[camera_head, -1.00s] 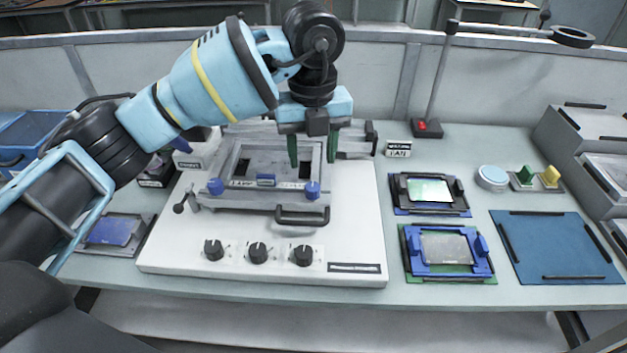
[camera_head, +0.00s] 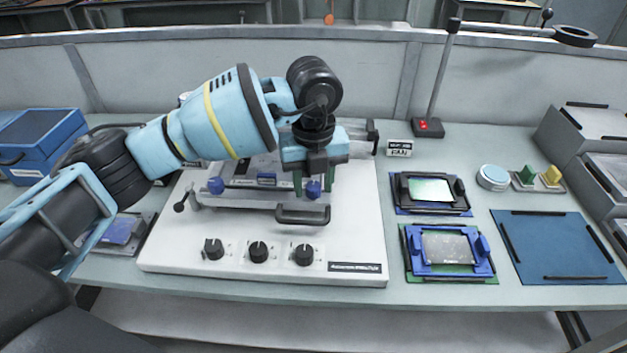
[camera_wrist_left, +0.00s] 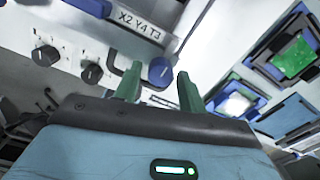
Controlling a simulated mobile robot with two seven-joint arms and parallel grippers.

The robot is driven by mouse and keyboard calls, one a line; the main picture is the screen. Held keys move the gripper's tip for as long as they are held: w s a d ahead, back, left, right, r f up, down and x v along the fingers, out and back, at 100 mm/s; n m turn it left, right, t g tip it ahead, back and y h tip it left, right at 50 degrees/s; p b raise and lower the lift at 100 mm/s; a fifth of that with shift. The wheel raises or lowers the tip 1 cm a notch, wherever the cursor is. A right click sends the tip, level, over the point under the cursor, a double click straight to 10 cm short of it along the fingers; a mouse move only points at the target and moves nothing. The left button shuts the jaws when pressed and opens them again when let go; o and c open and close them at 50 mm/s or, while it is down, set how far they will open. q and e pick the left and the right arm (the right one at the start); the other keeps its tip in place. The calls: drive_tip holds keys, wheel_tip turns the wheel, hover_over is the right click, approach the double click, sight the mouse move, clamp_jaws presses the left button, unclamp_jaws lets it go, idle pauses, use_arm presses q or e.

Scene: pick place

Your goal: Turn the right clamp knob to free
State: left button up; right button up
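The right clamp knob (camera_head: 313,189) is a blue round knob at the front right corner of the grey clamp frame (camera_head: 203,200). The left clamp knob (camera_head: 216,186) is a matching blue knob at the front left corner. My left gripper (camera_head: 314,184) is low over the right knob, with its green fingers apart on either side of it in the head view. In the left wrist view the blue knob (camera_wrist_left: 160,72) shows beyond the gap between the open fingertips (camera_wrist_left: 157,80); contact cannot be told. My arm hides the frame's rear part. My right gripper is not in view.
The white base plate (camera_head: 350,235) carries black dials (camera_head: 257,252) and a black handle (camera_head: 303,215) just in front of the gripper. To the right are a black framed fixture (camera_head: 462,203), a blue framed fixture (camera_head: 417,268) and a blue mat (camera_head: 560,245). A lamp stand (camera_head: 428,127) stands behind.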

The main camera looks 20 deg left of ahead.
use_arm(q)
drive_tip(key=c, duration=0.8)
